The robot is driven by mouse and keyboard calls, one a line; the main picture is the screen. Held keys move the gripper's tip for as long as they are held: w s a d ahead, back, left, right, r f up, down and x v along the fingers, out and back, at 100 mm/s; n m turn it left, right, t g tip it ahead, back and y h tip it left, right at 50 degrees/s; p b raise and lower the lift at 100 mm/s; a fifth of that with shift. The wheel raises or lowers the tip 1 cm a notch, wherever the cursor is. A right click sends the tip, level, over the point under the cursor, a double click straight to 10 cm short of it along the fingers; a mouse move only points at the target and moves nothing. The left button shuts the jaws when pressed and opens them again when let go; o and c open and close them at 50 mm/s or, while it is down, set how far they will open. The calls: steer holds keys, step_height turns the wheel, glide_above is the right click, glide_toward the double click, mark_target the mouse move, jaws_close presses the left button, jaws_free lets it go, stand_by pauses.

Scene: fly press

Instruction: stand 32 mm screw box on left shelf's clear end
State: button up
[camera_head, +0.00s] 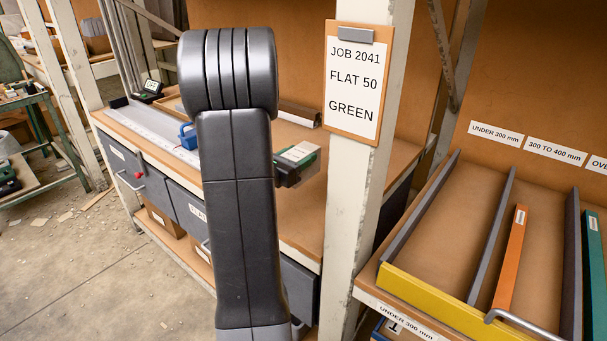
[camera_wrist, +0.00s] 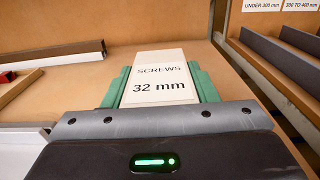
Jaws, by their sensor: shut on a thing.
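The screw box (camera_wrist: 158,72) has a pale top lettered "SCREWS 32 mm" in the wrist view. My gripper (camera_wrist: 160,98) is shut on it, with green pieces along both sides of the pale top. In the head view the box (camera_head: 299,152) shows at the right of my dark arm, over the brown left shelf (camera_head: 302,218). The arm hides much of my gripper and part of the shelf. I cannot tell whether the box's underside touches the shelf.
A brown-and-white bar (camera_head: 299,112) lies behind the box on the shelf. A pale post (camera_head: 357,200) with a job card (camera_head: 353,80) stands to the right. Right of it is a rack (camera_head: 430,262) with grey dividers and an orange bar (camera_head: 510,258).

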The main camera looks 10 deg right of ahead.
steer(key=shift+f, duration=2.25)
steer(key=shift+f+b, duration=0.1)
steer(key=shift+b, duration=0.25)
steer(key=shift+f, duration=0.1)
steer(key=o, duration=1.3)
steer(key=shift+c, duration=0.2)
steer(key=shift+s+a+r, duration=0.15)
steer(key=shift+a+r, duration=0.05)
steer(key=v, duration=1.1)
steer(key=shift+s+a, duration=0.2)
steer(key=shift+s, duration=0.05)
